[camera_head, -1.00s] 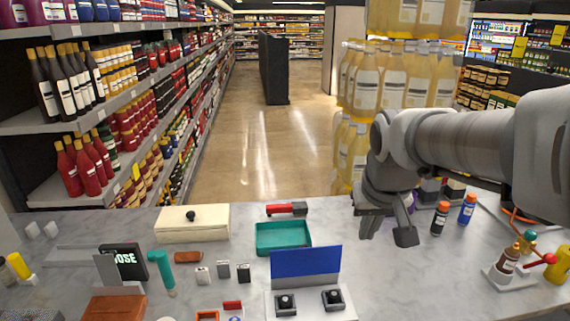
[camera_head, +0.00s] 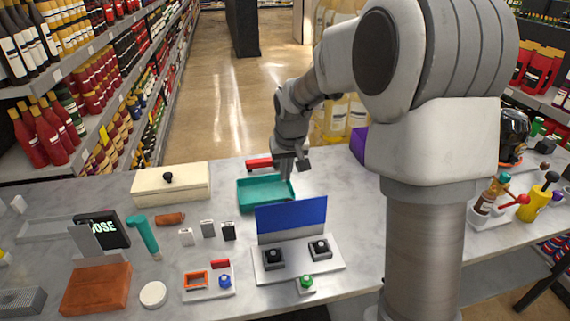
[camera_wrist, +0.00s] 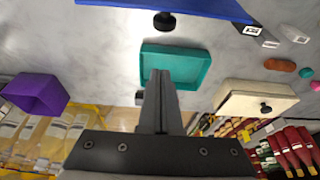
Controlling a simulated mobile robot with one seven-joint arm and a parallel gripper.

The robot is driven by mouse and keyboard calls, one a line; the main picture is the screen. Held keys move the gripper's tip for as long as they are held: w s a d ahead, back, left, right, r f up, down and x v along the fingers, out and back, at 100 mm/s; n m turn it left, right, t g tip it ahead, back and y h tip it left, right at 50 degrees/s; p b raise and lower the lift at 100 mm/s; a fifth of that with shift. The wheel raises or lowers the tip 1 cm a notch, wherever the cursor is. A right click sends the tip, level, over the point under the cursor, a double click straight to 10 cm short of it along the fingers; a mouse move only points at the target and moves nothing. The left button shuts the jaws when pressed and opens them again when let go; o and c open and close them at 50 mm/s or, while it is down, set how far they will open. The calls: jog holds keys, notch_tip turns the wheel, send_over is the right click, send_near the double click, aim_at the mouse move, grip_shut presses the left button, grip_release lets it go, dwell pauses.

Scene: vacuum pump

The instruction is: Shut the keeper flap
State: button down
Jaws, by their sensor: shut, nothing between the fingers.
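A blue panel (camera_head: 291,218) stands upright along the back edge of a white base (camera_head: 325,263), and looks like the flap. Two dark knobs on square mounts sit on the base in front of it. The panel also shows at the top of the wrist view (camera_wrist: 205,8), cut off by the frame. My gripper (camera_head: 287,179) is shut and empty, pointing down at the back right of the teal tray (camera_head: 244,202), beyond the panel. In the wrist view my shut fingers (camera_wrist: 161,76) overlap the teal tray (camera_wrist: 148,65); their height above it is unclear.
A cream lidded box (camera_head: 150,185) stands left of the tray, and a red-handled item (camera_head: 258,162) lies behind it. A purple container (camera_head: 359,145) is to the right. A small panel (camera_head: 209,284) and a green button (camera_head: 306,282) are in front. My arm hides part of the right side.

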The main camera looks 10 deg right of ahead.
aim_at(291, 211)
jog(key=shift+s+f, duration=0.7)
jog(key=shift+f, duration=0.35)
jog(key=shift+s+f, duration=0.65)
jog(key=shift+f, duration=0.35)
jog(key=shift+b, duration=0.45)
jog(key=shift+s+t+b, duration=0.3)
jog(key=shift+t+b, duration=0.2)
jog(key=shift+b, duration=0.05)
